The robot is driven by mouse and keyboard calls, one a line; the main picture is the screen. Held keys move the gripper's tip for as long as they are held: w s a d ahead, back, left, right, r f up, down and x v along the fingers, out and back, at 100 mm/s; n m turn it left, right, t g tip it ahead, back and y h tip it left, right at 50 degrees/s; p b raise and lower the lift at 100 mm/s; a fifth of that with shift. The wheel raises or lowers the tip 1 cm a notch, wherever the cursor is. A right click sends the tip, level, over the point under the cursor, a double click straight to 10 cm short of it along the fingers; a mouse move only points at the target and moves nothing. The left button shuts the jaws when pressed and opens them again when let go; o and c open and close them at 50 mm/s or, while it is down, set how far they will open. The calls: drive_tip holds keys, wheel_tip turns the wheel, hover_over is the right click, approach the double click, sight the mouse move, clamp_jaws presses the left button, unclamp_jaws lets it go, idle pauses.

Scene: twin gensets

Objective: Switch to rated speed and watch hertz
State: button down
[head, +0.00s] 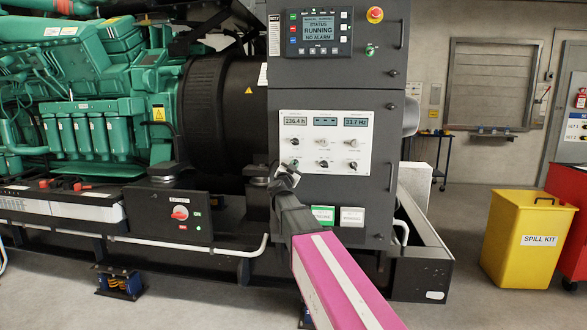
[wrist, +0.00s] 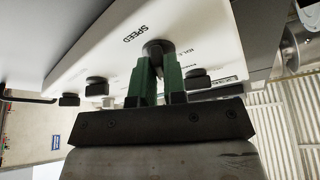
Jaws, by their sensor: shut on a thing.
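The white control panel (head: 309,160) on the dark cabinet carries several knobs. Its right display (head: 359,122) reads 33.7 Hz. My gripper (head: 291,168) is at the panel's lower left and partly hides the knob there. In the wrist view, the two green fingers of my gripper (wrist: 159,70) are shut on a dark round knob (wrist: 157,47) beside the label SPEED. The knob's pointer and exact setting are hidden or too small to tell. The controller screen (head: 319,33) above reads STATUS RUNNING NO ALARM.
A red emergency button (head: 370,50) is at the cabinet's upper right. A red rotary switch (head: 180,213) is on a low box at left. The green engine (head: 90,120) stands behind. A yellow spill kit bin (head: 530,245) is at right, with open floor before it.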

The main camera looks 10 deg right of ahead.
drive_tip(key=shift+m, duration=0.4)
drive_tip(key=c, duration=1.2)
unclamp_jaws()
drive_tip(key=v, duration=1)
drive_tip(key=shift+s+a, duration=0.3)
drive_tip(key=shift+f, duration=0.15)
